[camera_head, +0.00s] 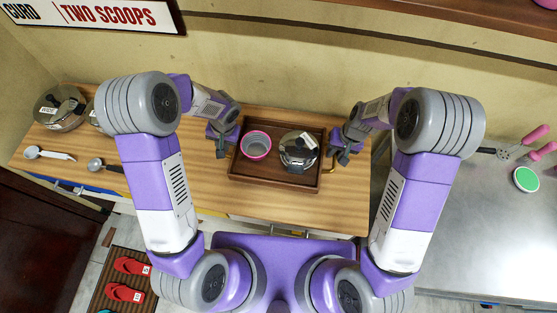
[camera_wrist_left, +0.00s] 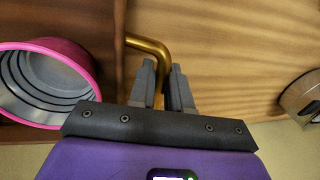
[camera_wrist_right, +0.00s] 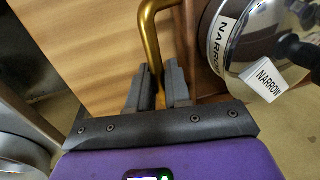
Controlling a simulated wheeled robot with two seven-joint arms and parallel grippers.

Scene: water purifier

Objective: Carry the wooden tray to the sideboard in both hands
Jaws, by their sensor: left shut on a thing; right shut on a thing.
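The dark wooden tray (camera_head: 270,177) is over the light wood top of the sideboard (camera_head: 190,192); I cannot tell whether it touches. It looks level. A pink-rimmed cup (camera_head: 256,145) stands in its left half and a lidded steel pot (camera_head: 298,150) labelled NARROW in its right half. My left gripper (camera_head: 224,150) is shut on the tray's left brass handle (camera_wrist_left: 150,46). My right gripper (camera_head: 340,152) is shut on the right brass handle (camera_wrist_right: 148,28). The cup also shows in the left wrist view (camera_wrist_left: 45,85), the pot in the right wrist view (camera_wrist_right: 262,35).
A pot labelled WIDE (camera_head: 60,108), partly hidden lidded pot, ladle (camera_head: 100,165) and white spoon (camera_head: 48,153) occupy the sideboard's left end. A metal counter (camera_head: 480,220) with a green-topped item (camera_head: 526,179) is at right. Red slippers (camera_head: 125,292) lie on a floor mat.

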